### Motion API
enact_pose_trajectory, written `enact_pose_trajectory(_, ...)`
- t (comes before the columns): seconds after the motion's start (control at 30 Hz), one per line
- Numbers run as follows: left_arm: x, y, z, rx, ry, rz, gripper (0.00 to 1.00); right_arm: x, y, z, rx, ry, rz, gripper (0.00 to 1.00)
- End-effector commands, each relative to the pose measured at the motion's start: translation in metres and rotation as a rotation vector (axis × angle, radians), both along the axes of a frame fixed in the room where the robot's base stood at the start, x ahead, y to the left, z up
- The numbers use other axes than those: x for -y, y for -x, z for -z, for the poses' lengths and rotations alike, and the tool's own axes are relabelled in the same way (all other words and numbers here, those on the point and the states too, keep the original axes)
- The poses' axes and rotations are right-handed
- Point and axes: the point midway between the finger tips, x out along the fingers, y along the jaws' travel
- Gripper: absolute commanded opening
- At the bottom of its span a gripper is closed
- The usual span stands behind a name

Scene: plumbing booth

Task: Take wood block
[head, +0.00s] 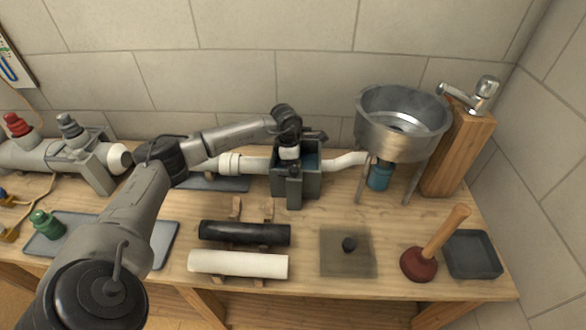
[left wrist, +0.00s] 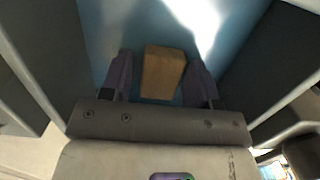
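A brown wood block (left wrist: 163,72) lies in the left wrist view between the two fingers of my left gripper (left wrist: 159,58). A thin blue gap shows between the block and the left finger; the right finger is very close to it, and I cannot tell if they touch. The blue surface is the inside of a grey box (head: 290,188), which stands at the middle back of the bench in the head view. My left arm reaches over this box from the left, its hand pointing down into it. The fingers and block are hidden there. My right gripper is not in view.
White pipes (head: 345,161) join the box on both sides. A steel sink (head: 402,125) on legs and a wooden post with a tap (head: 460,150) stand at the right.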

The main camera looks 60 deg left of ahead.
Motion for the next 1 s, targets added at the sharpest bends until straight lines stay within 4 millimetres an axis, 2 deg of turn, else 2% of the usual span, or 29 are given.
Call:
enact_pose_trajectory(0.07, 0.000, 0.000, 0.000, 0.000, 0.000, 0.000, 0.48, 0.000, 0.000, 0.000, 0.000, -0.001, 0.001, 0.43)
enact_pose_trajectory(0.43, 0.000, 0.000, 0.000, 0.000, 0.000, 0.000, 0.13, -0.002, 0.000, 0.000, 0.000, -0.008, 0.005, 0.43)
enact_pose_trajectory(0.73, 0.000, 0.000, -0.007, 0.001, 0.000, 0.000, 0.12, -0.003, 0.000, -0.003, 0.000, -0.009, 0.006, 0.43)
enact_pose_trajectory(1.0, 0.000, 0.000, -0.053, 0.003, -0.001, 0.000, 0.12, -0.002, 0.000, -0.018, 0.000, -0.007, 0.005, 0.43)
